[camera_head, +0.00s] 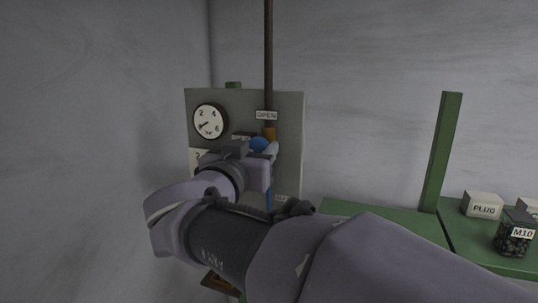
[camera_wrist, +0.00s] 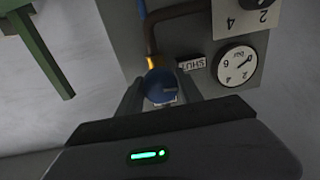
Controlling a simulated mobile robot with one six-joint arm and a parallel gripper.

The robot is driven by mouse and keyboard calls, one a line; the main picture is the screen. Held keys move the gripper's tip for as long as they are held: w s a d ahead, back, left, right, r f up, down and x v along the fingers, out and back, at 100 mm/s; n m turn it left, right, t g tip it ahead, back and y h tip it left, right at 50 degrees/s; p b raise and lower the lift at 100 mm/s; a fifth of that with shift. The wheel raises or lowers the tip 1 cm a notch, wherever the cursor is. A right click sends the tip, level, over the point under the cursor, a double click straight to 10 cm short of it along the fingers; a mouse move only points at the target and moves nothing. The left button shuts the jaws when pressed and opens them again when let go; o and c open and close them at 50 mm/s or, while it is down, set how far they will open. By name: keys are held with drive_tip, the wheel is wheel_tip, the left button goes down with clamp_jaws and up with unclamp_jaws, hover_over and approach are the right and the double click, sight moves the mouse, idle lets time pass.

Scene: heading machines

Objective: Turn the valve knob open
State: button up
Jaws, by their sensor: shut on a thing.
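In the wrist view the round knob (camera_wrist: 160,90) sits between the two fingers. My gripper (camera_wrist: 158,94) is shut on it, with one finger on each side. In the head view my arm hides much of the lower panel and most of the gripper. An OPEN label (camera_head: 266,115) is above the knob. A SHUT label (camera_wrist: 192,64) shows in the wrist view, beside the knob.
A round pressure gauge (camera_head: 209,121) is at the panel's upper left. A green bench (camera_head: 375,219) with a green post (camera_head: 442,150) stands right of the panel. A PLUG box (camera_head: 482,205) and an M10 jar (camera_head: 514,236) are on its right. A grey wall is close at left.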

drive_tip(key=m+b, duration=0.1)
drive_tip(key=m, duration=0.1)
drive_tip(key=m+b, duration=0.1)
drive_tip(key=b, duration=0.1)
drive_tip(key=shift+f+m, duration=0.2)
drive_tip(key=shift+m, duration=0.2)
drive_tip(key=m+b, duration=0.3)
drive_tip(key=m, duration=0.1)
drive_tip(key=shift+m, duration=0.4)
drive_tip(key=m+h+b, duration=0.1)
drive_tip(key=m+b, duration=0.2)
drive_tip(key=m, duration=0.1)
drive_tip(key=shift+r+m+b, duration=0.1)
drive_tip(key=shift+m+b, duration=0.2)
drive_tip(key=shift+b, duration=0.05)
drive_tip(key=shift+r+m+b, duration=0.15)
drive_tip(key=shift+m+b, duration=0.85)
drive_tip(key=shift+m, duration=0.9)
drive_tip(key=shift+r, duration=0.1)
drive_tip(key=o, duration=1.3)
drive_tip(key=shift+o, duration=0.2)
